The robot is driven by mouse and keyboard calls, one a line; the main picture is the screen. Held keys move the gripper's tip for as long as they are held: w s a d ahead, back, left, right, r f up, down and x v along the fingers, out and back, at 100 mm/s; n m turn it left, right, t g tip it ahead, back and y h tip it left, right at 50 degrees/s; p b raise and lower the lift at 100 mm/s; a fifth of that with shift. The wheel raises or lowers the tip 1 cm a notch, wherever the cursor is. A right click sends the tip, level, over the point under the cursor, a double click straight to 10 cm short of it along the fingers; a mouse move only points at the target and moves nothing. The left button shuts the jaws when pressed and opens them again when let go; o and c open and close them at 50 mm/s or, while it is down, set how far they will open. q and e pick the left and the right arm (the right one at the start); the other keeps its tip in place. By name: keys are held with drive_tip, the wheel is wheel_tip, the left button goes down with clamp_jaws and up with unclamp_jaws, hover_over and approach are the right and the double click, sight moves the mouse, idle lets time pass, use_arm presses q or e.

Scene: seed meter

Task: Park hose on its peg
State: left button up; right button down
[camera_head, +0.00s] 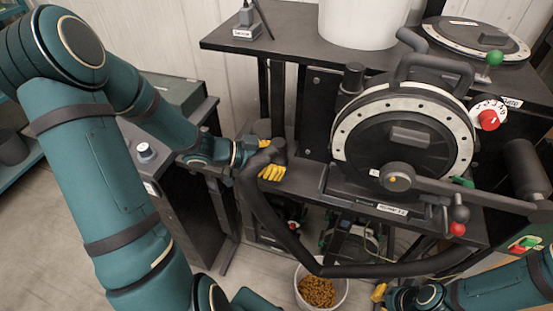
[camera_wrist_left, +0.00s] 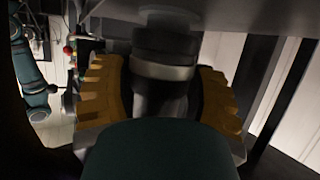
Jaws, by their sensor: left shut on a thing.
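The black hose (camera_head: 300,252) hangs in a long curve below the seed meter (camera_head: 408,140), from my left gripper down and across to the lower right. My left gripper (camera_head: 270,158), with yellow fingers, is shut on the hose's upper left end beside the machine. In the left wrist view, the yellow fingers (camera_wrist_left: 160,92) stand on both sides of a dark cylindrical hose end (camera_wrist_left: 162,70) with a pale grey ring. My right gripper (camera_head: 379,293) is low at the right, mostly hidden, with only a little yellow showing. I cannot make out the peg for certain.
A white bowl of brown seeds (camera_head: 318,291) stands on the floor below the hose. A white bucket (camera_head: 362,22) stands on the dark upper shelf (camera_head: 285,35). A dark cabinet (camera_head: 160,165) with a knob is at the left. Open floor lies at the lower left.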

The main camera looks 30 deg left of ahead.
use_arm(q)
drive_tip(key=shift+f, duration=0.5)
idle(0.3)
drive_tip(key=o, duration=1.4)
drive_tip(key=v, duration=1.2)
drive_tip(key=shift+s, duration=0.1)
